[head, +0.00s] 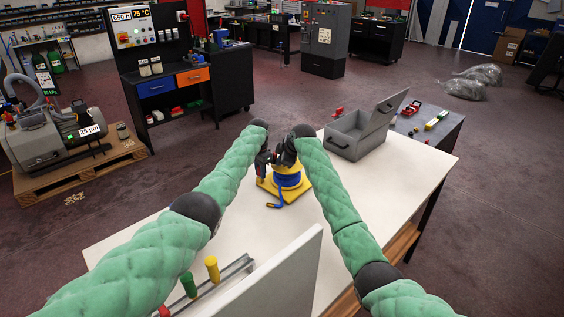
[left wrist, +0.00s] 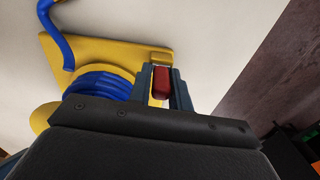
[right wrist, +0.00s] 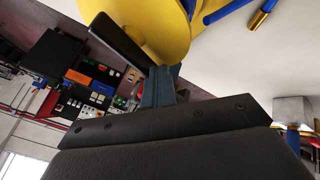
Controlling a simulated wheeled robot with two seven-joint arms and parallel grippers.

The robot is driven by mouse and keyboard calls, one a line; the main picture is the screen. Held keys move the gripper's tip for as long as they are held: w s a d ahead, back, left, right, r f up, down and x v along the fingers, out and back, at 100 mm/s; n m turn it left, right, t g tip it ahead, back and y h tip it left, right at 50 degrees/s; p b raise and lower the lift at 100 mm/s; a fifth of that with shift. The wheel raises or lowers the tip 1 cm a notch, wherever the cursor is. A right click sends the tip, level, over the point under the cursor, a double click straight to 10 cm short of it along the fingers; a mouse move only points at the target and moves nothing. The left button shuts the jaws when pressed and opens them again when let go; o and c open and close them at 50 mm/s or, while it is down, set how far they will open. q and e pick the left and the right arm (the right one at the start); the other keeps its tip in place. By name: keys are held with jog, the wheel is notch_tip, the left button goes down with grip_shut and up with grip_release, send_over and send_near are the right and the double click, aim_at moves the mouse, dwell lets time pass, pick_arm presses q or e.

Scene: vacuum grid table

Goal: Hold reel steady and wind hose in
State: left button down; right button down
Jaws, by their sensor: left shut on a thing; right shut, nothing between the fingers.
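A hose reel stands on the white table, its yellow base (head: 292,196) flat on the top. Blue hose (head: 288,181) is wound on the drum, and a loose end with a brass-coloured tip (right wrist: 263,15) lies beside it. In the left wrist view, my left gripper (left wrist: 162,82) is shut on a red grip (left wrist: 161,84) at the edge of the yellow base. My right gripper (right wrist: 160,88) is shut and empty, close beside the yellow reel flange (right wrist: 155,25). A dark bar (right wrist: 118,38) crosses near that flange; I cannot tell whether the fingers touch it.
An open grey toolbox (head: 357,135) stands behind the reel to the right. A white panel (head: 280,275) and a rack with coloured handles (head: 212,268) are at the table's near side. White table top (head: 385,190) is clear to the right.

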jog(key=m, duration=0.1)
jog(key=m+t+h, duration=0.1)
jog(key=m, duration=0.1)
jog(key=m+h, duration=0.1)
jog(key=shift+w+a+t, duration=0.25)
jog(key=shift+a+t, duration=0.05)
jog(key=shift+a, duration=0.05)
jog(key=shift+w+m+h, duration=0.15)
jog(key=shift+m+h, duration=0.55)
jog(key=shift+m, duration=0.3)
